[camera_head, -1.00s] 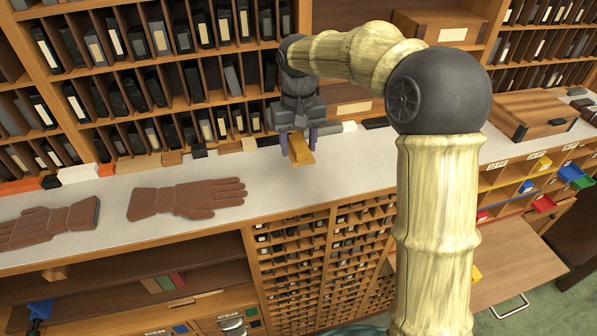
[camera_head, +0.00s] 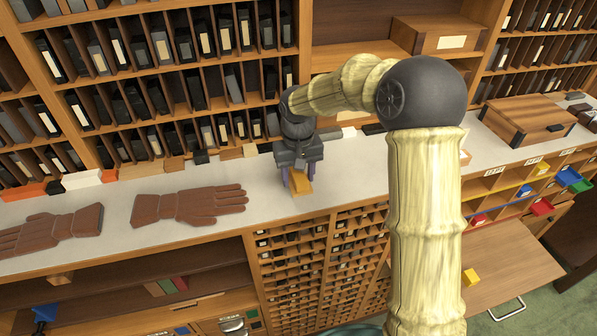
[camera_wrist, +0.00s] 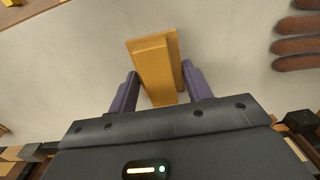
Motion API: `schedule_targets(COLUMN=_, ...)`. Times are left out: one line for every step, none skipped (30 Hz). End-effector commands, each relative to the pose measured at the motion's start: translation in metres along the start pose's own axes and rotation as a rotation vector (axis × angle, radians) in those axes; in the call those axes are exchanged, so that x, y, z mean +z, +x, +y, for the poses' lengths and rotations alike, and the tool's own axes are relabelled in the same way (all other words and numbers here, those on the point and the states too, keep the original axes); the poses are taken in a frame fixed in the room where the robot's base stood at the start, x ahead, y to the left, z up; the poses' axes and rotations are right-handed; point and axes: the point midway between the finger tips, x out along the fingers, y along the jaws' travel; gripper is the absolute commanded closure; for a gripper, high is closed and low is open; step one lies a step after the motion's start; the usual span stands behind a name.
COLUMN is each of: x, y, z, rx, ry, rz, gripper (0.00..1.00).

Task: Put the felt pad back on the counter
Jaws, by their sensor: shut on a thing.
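The felt pad looks like a yellow-orange block (camera_head: 301,184). My gripper (camera_head: 298,178) is shut on it, with one purple finger on each side. In the wrist view the pad (camera_wrist: 155,65) sticks out beyond the fingers, slightly tilted, over the pale counter. The counter (camera_head: 350,178) is a long light-grey top, and the pad is low over its middle part. I cannot tell whether the pad's underside touches it. The pad's ends between the fingers are partly hidden by my gripper.
Two brown gloves (camera_head: 190,205) (camera_head: 50,230) lie left of my gripper. Small blocks line the counter's back edge below the shelves (camera_head: 150,90). A wooden box (camera_head: 527,118) stands at right. The counter around the pad is clear.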

Motion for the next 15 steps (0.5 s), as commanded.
schedule_targets(x=-0.0002, y=-0.0002, z=0.0000, rx=0.000, ry=0.000, rz=0.001, gripper=0.72)
schedule_targets(x=-0.0002, y=-0.0002, z=-0.0001, rx=0.000, ry=0.000, rz=0.001, gripper=0.72)
schedule_targets(x=-0.0002, y=-0.0003, z=-0.0003, rx=0.000, ry=-0.001, rz=0.001, gripper=0.72)
schedule_targets(x=-0.0002, y=-0.0003, z=-0.0006, rx=0.000, ry=-0.001, rz=0.001, gripper=0.72)
schedule_targets(x=-0.0002, y=-0.0001, z=-0.0008, rx=0.000, ry=-0.002, rz=0.001, gripper=0.72)
schedule_targets(x=-0.0001, y=0.0010, z=-0.0012, rx=0.000, ry=-0.002, rz=0.001, gripper=0.72)
schedule_targets(x=-0.0001, y=0.0020, z=-0.0014, rx=0.000, ry=-0.003, rz=0.001, gripper=0.72)
schedule_targets(x=-0.0001, y=0.0029, z=-0.0016, rx=0.000, ry=-0.003, rz=0.001, gripper=0.72)
schedule_targets(x=-0.0001, y=0.0039, z=-0.0017, rx=0.000, ry=-0.003, rz=0.001, gripper=0.72)
schedule_targets(x=-0.0001, y=0.0029, z=-0.0018, rx=0.000, ry=-0.003, rz=0.001, gripper=0.45)
schedule_targets(x=-0.0001, y=0.0028, z=-0.0018, rx=0.000, ry=-0.003, rz=0.001, gripper=0.39)
schedule_targets(x=-0.0001, y=0.0028, z=-0.0018, rx=0.000, ry=-0.003, rz=0.001, gripper=0.31)
schedule_targets(x=-0.0001, y=0.0028, z=-0.0018, rx=0.000, ry=-0.003, rz=0.001, gripper=0.29)
schedule_targets(x=-0.0001, y=0.0027, z=-0.0017, rx=0.000, ry=-0.003, rz=0.001, gripper=0.29)
schedule_targets(x=-0.0001, y=0.0027, z=-0.0017, rx=0.000, ry=-0.003, rz=0.001, gripper=0.29)
